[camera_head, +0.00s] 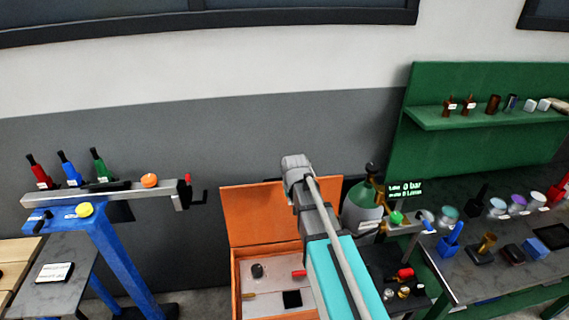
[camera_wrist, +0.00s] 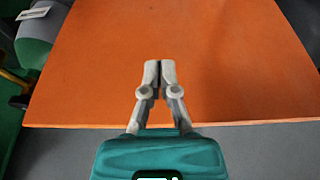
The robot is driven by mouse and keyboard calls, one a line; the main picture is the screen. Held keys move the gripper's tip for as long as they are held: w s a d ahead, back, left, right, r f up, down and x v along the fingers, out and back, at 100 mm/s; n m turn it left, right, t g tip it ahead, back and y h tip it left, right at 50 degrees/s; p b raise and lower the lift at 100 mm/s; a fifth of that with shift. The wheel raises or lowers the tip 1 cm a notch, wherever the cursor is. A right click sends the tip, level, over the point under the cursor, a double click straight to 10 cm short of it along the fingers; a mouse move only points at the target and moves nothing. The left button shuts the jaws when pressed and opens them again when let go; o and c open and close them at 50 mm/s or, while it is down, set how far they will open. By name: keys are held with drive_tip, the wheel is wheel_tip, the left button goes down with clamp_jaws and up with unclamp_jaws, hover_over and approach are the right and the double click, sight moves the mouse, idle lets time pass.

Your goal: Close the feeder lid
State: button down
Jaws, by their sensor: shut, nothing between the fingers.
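The feeder is an orange box (camera_head: 236,285) at the lower middle of the head view. Its orange lid (camera_head: 262,217) stands open and upright at the back of the box. My arm hides the right part of the lid and box, and I cannot make out my gripper in that view. In the wrist view the orange lid panel (camera_wrist: 230,65) fills most of the picture. My gripper (camera_wrist: 159,64) is shut and empty, with its fingertips in front of the panel. I cannot tell whether they touch it.
A green gas cylinder (camera_head: 362,205) stands just right of the lid. A blue stand (camera_head: 115,255) is at the left. A green workbench (camera_head: 470,290) with several items is at the right.

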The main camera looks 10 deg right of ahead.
drive_tip(key=w+a+r+t+p, duration=0.1)
drive_tip(key=w+r+t+p, duration=0.1)
drive_tip(key=w+r+p, duration=0.4)
drive_tip(key=w+r, duration=0.3)
drive_tip(key=w, duration=0.3)
drive_tip(key=shift+w, duration=0.3)
drive_tip(key=shift+a+f, duration=0.1)
drive_tip(key=shift+f, duration=0.05)
drive_tip(key=b+x, duration=0.9)
drive_tip(key=x, duration=0.1)
drive_tip(key=shift+s+a+r+p, duration=0.1)
drive_tip(key=shift+s+r+p, duration=0.15)
drive_tip(key=shift+s, duration=0.4)
drive_tip(key=shift+s+d+r+p, duration=0.1)
drive_tip(key=shift+s+r+p, duration=0.1)
drive_tip(key=shift+s, duration=0.45)
drive_tip(key=shift+s+a+r+p, duration=0.1)
drive_tip(key=shift+s+r+p, duration=0.15)
drive_tip(key=shift+s, duration=0.4)
